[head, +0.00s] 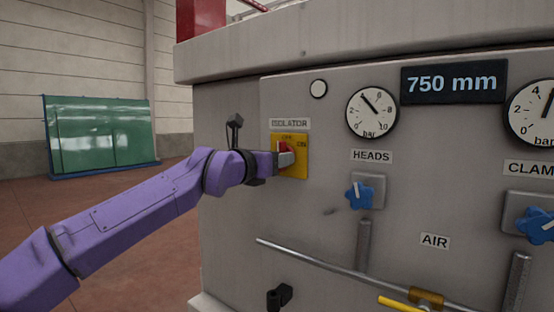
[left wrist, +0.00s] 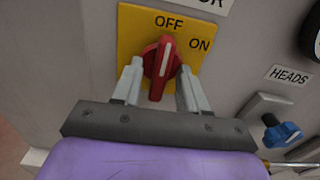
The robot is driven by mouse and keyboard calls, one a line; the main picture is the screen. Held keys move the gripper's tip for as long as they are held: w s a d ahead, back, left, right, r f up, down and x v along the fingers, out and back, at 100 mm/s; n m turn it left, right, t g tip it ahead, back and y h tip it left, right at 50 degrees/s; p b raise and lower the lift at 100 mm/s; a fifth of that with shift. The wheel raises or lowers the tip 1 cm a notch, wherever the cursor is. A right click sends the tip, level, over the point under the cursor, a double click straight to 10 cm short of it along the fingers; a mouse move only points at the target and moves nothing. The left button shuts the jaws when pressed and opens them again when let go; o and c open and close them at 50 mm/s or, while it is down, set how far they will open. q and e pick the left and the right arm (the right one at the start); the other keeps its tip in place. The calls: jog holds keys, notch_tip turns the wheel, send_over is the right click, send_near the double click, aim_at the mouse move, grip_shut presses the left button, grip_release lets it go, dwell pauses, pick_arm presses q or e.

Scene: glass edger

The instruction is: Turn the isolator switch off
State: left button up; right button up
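The isolator switch is a red rotary handle (left wrist: 160,68) on a yellow plate (left wrist: 129,40) marked OFF and ON. In the left wrist view the white line on the handle points up at the OFF mark. In the head view the handle (head: 283,148) is partly hidden by my left gripper (head: 286,159). In the left wrist view the fingers of my left gripper (left wrist: 159,88) stand apart, one on each side of the handle, with what look like narrow gaps beside it. My right gripper is in neither view.
The grey machine panel (head: 330,215) also carries a HEADS knob (head: 359,195), a pressure gauge (head: 372,113), a CLAMP knob (head: 536,226) and a metal rail (head: 330,264) below. A black lever (head: 235,130) stands beside the panel's left edge. Open floor lies left.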

pick_arm(q)
jog(key=b+v, duration=0.5)
jog(key=v, duration=0.5)
jog(key=shift+s, duration=0.25)
jog(key=shift+a, duration=0.1)
